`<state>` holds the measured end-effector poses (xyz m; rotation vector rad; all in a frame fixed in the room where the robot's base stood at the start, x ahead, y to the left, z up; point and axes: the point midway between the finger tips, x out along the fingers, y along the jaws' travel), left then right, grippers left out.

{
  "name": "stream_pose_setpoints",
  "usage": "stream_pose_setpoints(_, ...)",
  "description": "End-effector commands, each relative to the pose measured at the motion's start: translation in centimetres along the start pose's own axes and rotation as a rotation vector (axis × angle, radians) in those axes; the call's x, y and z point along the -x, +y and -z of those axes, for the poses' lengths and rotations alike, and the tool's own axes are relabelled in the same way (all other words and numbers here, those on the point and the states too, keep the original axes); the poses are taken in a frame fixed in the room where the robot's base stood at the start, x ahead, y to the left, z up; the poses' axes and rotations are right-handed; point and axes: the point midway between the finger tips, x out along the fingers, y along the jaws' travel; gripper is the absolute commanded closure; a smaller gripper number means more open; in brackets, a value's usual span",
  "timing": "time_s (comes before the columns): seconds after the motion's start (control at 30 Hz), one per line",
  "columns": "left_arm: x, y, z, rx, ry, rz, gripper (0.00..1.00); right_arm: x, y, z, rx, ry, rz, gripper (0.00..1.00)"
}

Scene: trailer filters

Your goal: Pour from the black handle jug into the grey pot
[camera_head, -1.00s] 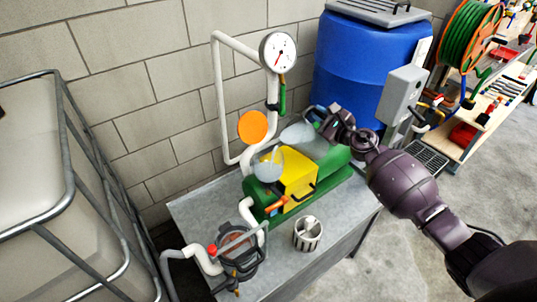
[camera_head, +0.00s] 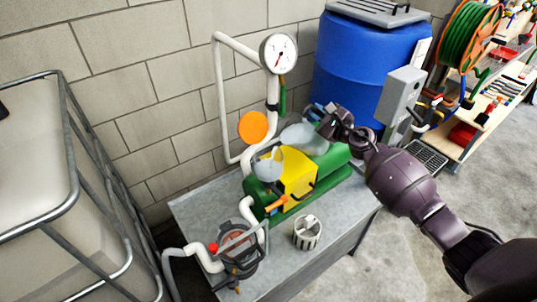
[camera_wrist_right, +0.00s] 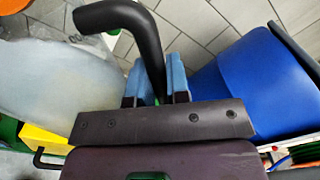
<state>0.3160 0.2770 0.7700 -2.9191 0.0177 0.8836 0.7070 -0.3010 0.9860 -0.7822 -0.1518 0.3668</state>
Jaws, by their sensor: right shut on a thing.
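The jug (camera_head: 306,139) has a pale translucent body and a black handle (camera_wrist_right: 150,40). My right gripper (camera_head: 328,120) is shut on that handle, with its blue finger pads (camera_wrist_right: 156,85) on either side of it in the wrist view. The jug is held in the air over the far part of the green and yellow pump; its body also fills the left of the wrist view (camera_wrist_right: 50,85). I cannot tell what is in it. The grey pot (camera_head: 238,262) stands at the table's near left, open on top with a brownish inside, apart from the jug. My left gripper is out of view.
The yellow and green pump (camera_head: 297,171), with a clear dome (camera_head: 268,167), lies between jug and pot. A slotted metal cup (camera_head: 307,232) stands on the grey table (camera_head: 195,205). White pipes and a gauge (camera_head: 279,53) rise behind. A blue barrel (camera_head: 362,65) stands at the back.

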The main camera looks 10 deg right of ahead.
Motion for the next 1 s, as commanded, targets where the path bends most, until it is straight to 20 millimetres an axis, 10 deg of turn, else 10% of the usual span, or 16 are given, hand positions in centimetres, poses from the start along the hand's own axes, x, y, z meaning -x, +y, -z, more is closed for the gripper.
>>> stream_pose_setpoints(1.0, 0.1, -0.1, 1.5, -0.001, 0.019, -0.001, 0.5, -0.1, -0.6, -1.1, 0.061, -0.003, 0.004, 1.0)
